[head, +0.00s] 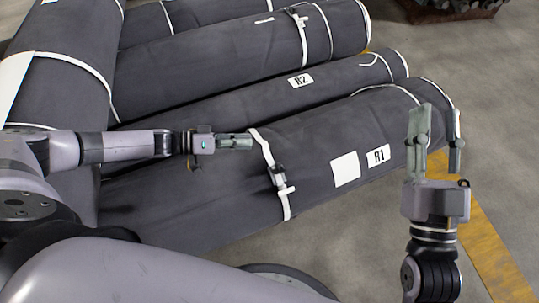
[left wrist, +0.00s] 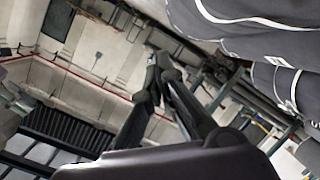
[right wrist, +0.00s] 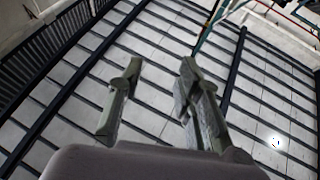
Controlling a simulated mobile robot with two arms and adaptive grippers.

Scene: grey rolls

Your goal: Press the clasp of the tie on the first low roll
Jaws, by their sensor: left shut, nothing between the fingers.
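The first low roll (head: 225,205) is a long dark grey roll labelled R1, lying nearest me in the head view. A white tie (head: 266,146) goes around it near its middle, with a dark and white clasp (head: 279,179) on its near side. My left gripper (head: 250,142) is shut and empty, its tips beside the tie's upper part, up and left of the clasp. Whether it touches the tie I cannot tell. In the left wrist view the left fingers (left wrist: 155,75) are together. My right gripper (head: 437,130) is open and empty at the roll's right end; its spread fingers show in the right wrist view (right wrist: 155,90).
A roll labelled R2 (head: 255,87) lies behind the first. Bare floor with a yellow line (head: 490,255) is at the right.

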